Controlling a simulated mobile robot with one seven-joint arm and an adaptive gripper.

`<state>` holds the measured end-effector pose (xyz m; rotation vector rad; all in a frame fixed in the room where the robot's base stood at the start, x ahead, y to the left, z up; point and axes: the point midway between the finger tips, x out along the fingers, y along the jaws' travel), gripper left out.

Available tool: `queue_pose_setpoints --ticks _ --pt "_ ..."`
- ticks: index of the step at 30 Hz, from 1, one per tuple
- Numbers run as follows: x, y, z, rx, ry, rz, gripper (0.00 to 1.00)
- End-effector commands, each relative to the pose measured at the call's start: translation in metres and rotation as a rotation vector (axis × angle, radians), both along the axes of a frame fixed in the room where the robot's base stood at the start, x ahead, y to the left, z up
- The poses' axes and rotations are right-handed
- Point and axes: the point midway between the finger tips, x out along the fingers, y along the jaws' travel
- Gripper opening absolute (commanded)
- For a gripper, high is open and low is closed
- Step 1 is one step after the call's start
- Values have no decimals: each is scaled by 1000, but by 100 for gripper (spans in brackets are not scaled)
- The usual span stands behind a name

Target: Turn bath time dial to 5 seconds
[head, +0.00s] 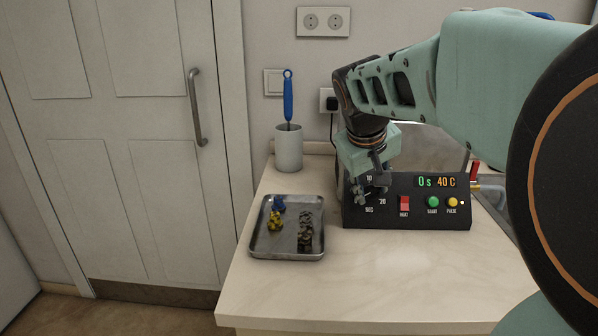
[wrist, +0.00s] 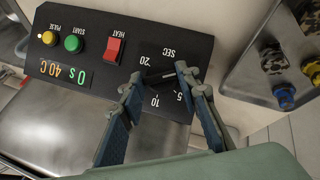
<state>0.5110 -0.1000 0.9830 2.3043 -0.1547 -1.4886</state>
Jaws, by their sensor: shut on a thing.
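The black control box (head: 420,215) stands on the counter. Its display (head: 437,182) reads 0 s and 40 C. The black bath time dial (wrist: 160,77) is on the panel, ringed by the marks 5, 10 and 20 and the word SEC in the wrist view. My gripper (wrist: 162,82) is shut on the dial, with one finger on each side of it. In the head view my gripper (head: 371,188) hides most of the dial and the mark 5. The exact mark the dial points at is hard to tell.
A red heat switch (head: 404,203), a green start button (head: 433,202) and a yellow pulse button (head: 453,202) sit right of the dial. A metal tray (head: 262,251) with blue, yellow and dark pieces lies to the left. A white cup (head: 289,153) holds a blue-handled tool.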

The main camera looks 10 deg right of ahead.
Motion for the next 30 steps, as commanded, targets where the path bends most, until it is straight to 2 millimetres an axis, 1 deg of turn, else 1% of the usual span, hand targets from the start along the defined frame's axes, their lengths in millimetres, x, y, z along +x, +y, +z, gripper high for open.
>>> queue_pose_setpoints --ticks 8,30 --pt "0 -2 3 104 -19 -84 6" --pt "-1 -8 0 612 -126 -491 6"
